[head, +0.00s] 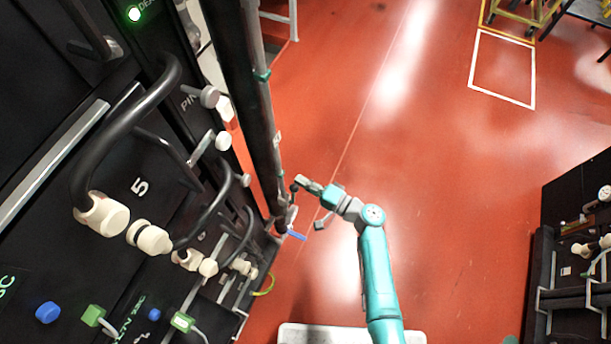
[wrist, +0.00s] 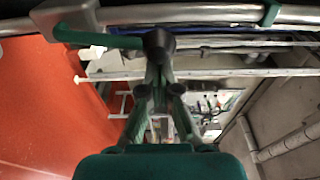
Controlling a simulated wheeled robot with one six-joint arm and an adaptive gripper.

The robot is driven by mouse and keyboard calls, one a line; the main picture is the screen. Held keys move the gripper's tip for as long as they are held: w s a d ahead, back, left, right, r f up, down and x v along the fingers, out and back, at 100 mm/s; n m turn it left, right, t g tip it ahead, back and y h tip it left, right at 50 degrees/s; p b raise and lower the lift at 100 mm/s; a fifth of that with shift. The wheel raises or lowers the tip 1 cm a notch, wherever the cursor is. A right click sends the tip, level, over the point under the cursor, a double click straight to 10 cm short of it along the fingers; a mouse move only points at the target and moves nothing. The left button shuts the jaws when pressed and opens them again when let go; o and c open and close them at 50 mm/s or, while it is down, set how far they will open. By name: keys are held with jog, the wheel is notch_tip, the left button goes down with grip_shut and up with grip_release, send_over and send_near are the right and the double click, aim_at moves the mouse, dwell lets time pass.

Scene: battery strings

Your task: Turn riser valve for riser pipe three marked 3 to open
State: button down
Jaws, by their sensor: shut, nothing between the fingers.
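A dark riser pipe (head: 262,130) runs down beside the equipment racks in the head view. A small pale tag (head: 277,138) is on it, too small to read. A blue lever (head: 296,235) shows low by the pipe. My gripper (head: 296,184) is close to the pipe, above the blue lever. In the wrist view my gripper (wrist: 158,42) is shut and empty, its fingertips together. A green lever (wrist: 95,38) reaches from a pipe fitting (wrist: 68,14) to the fingertips; I cannot tell whether they touch. No number 3 is readable.
Black racks with thick hoses (head: 125,125) and white connectors (head: 105,215) fill the left. Another dark rack (head: 570,230) stands at the right. The red floor (head: 455,190) between them is clear. A yellow frame (head: 525,12) is at the back right.

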dwell(0.3)
jog(key=shift+s+a+r+n, duration=0.2)
jog(key=shift+s+n, duration=0.1)
jog(key=shift+s, duration=0.2)
jog(key=shift+s+a+r+n, duration=0.15)
jog(key=shift+s+n, duration=0.15)
jog(key=shift+s, duration=0.2)
jog(key=shift+w, duration=0.1)
jog(key=d, duration=0.9)
jog(key=shift+s+d+r, duration=0.25)
jog(key=shift+s, duration=0.2)
